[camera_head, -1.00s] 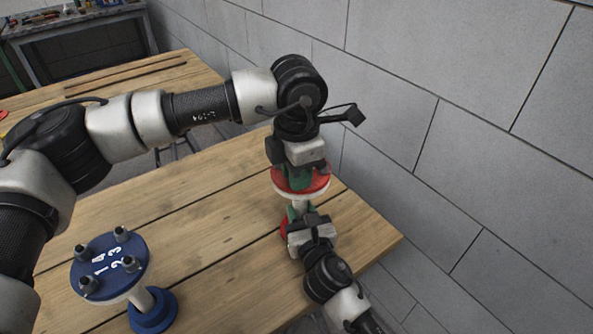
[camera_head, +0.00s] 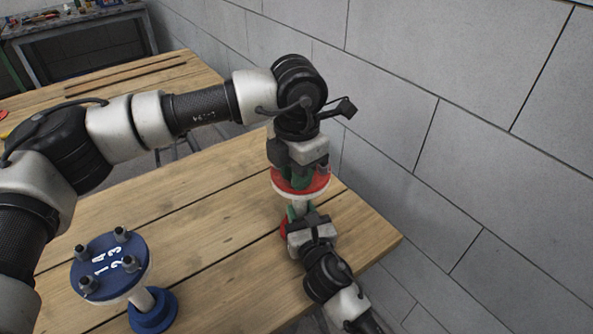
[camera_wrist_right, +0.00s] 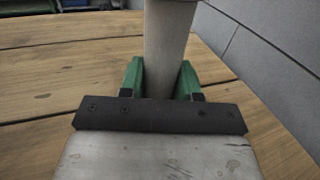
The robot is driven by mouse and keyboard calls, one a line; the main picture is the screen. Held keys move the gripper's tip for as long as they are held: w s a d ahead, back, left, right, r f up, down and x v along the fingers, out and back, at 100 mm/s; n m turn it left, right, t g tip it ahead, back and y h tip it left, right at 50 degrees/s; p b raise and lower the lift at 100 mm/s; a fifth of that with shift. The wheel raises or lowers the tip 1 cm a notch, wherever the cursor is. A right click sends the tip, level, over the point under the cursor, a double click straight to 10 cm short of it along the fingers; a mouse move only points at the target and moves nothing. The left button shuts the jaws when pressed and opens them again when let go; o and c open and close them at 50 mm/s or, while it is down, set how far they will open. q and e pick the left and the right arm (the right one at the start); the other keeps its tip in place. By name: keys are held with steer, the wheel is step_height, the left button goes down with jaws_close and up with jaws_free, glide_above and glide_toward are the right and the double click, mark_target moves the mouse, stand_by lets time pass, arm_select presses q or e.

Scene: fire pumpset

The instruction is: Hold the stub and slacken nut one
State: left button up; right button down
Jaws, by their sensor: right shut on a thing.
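The red stub (camera_head: 312,190) stands on the wooden table near the wall; its white pipe also fills the middle of the right wrist view (camera_wrist_right: 168,40). My right gripper (camera_wrist_right: 160,80) is shut on this pipe below the red flange, with one green finger on each side. My left gripper (camera_head: 300,178) points down from above onto the top of the red flange. Its body hides most of the flange top, so the nuts and their numbers cannot be made out. Whether its green fingers are closed on a nut cannot be told.
A grey block wall (camera_head: 470,130) runs close on the right. A cluttered bench (camera_head: 75,20) is at the back left.

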arm_select(q)
steer(key=o, duration=0.4)
arm_select(e)
steer(key=shift+f, duration=0.1)
arm_select(q)
step_height(320, 180, up, 12)
stand_by(0.4)
arm_select(e)
steer(key=c, duration=0.7)
jaws_free()
